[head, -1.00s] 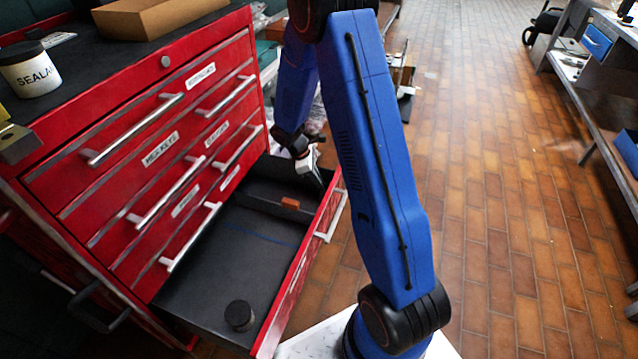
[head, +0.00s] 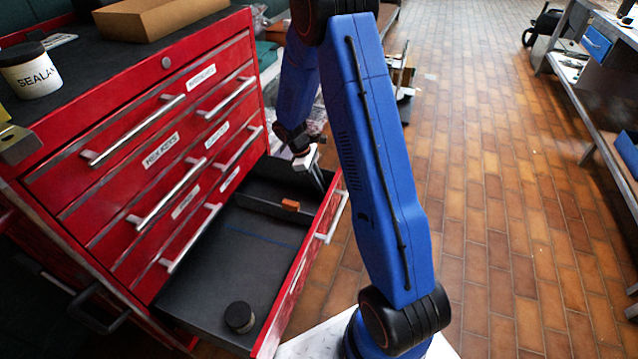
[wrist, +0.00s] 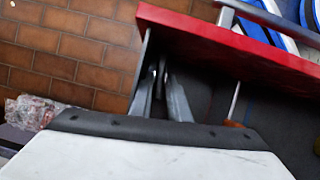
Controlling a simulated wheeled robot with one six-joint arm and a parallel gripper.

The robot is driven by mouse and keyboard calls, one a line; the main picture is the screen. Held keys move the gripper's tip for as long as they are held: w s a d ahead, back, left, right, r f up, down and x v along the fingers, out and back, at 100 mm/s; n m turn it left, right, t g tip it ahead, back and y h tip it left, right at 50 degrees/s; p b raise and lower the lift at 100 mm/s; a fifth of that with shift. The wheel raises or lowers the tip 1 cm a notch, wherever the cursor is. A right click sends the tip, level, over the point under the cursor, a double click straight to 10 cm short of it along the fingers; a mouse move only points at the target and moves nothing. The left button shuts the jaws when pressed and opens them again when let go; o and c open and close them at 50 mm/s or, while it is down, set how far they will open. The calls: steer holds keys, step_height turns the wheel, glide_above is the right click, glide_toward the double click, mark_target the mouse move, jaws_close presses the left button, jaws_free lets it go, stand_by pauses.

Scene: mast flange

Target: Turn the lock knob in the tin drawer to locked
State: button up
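The tin drawer (head: 205,280) of the red cabinet is pulled open. A low divider sets off its far compartment. A round black tin (head: 239,316) stands near its front end. My gripper (head: 319,183) points down into the far compartment, close to the drawer front. In the wrist view my gripper's two grey fingers (wrist: 161,78) reach in behind the red drawer front, with their tips close together. I cannot make out the lock knob; the fingers and shadow may hide it. I cannot tell whether anything is between the fingertips.
A small orange block (head: 290,205) is at the divider, near my gripper; part of it shows in the wrist view (wrist: 234,125). The drawer's handle (head: 332,217) is outside its front. A sealant jar (head: 30,70) and a cardboard tray (head: 160,15) stand on the cabinet. Tiled floor lies clear to the right.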

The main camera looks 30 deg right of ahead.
steer(key=n, duration=0.2)
steer(key=shift+s+a+n+t+h, duration=0.1)
steer(key=shift+s+n+t+h, duration=0.05)
steer(key=shift+n+t+h, duration=0.2)
steer(key=n, duration=0.1)
steer(key=n+t, duration=0.1)
steer(key=n, duration=0.2)
steer(key=shift+s+n+t, duration=0.3)
steer(key=shift+n+t, duration=0.05)
steer(key=s+a+v, duration=0.1)
steer(key=v, duration=1.7)
steer(key=s+r+m+t+y, duration=0.1)
steer(key=s+r+m, duration=0.5)
steer(key=s+r, duration=0.4)
steer(key=shift+s+d+r+t, duration=0.15)
steer(key=shift+d+r+t, duration=0.05)
steer(key=shift+d+t, duration=0.1)
